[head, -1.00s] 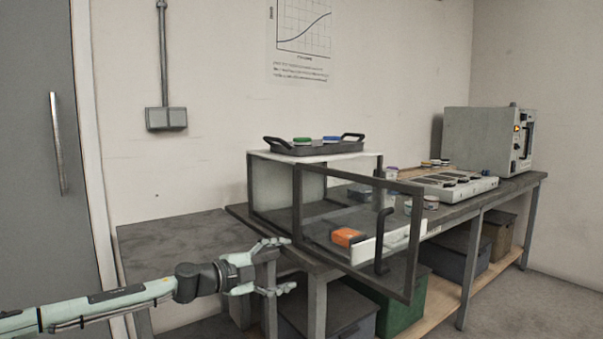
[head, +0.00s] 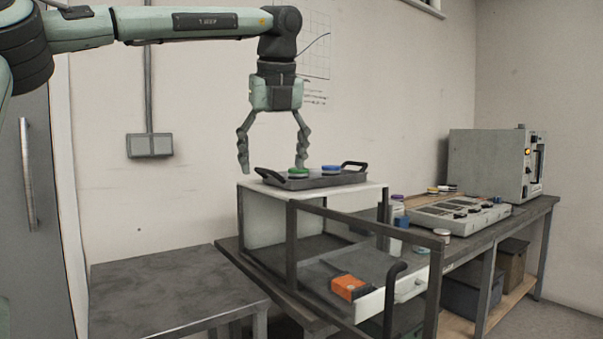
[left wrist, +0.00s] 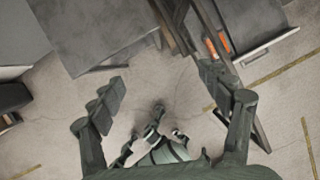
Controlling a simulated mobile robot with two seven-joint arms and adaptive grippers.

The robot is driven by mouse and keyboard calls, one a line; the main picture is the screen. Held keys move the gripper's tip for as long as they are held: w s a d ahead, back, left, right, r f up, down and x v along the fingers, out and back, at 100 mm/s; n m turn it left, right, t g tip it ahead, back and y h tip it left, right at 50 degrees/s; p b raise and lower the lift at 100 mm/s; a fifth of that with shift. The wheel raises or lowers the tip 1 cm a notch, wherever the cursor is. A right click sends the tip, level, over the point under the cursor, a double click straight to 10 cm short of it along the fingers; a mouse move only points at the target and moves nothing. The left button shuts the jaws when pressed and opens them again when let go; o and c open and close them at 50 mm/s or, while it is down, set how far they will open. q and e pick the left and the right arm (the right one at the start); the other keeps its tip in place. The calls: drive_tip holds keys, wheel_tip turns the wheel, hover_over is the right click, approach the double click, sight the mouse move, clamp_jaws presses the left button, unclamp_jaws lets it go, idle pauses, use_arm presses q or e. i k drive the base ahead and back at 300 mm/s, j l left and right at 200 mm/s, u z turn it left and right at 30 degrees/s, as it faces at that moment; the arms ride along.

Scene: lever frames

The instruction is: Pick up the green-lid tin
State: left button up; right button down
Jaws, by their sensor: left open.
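The green-lid tin (head: 299,174) stands on a dark tray (head: 315,182) on top of a glass-sided cabinet, left of a blue-lid tin (head: 331,170). My left gripper (head: 272,168) points downward with its fingers spread, open and empty. In the head view its right fingertip appears just above the green lid. My right gripper is not in the head view.
The cabinet's framed front (head: 365,233) stands out toward me, with an orange box (head: 349,287) low beside it. A bare dark table (head: 165,290) is at lower left. The bench behind holds a flat panel (head: 455,213) and a grey machine (head: 492,165).

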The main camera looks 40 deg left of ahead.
sight(294, 175)
drive_tip(key=i+j, duration=0.8)
drive_tip(key=i, duration=0.15)
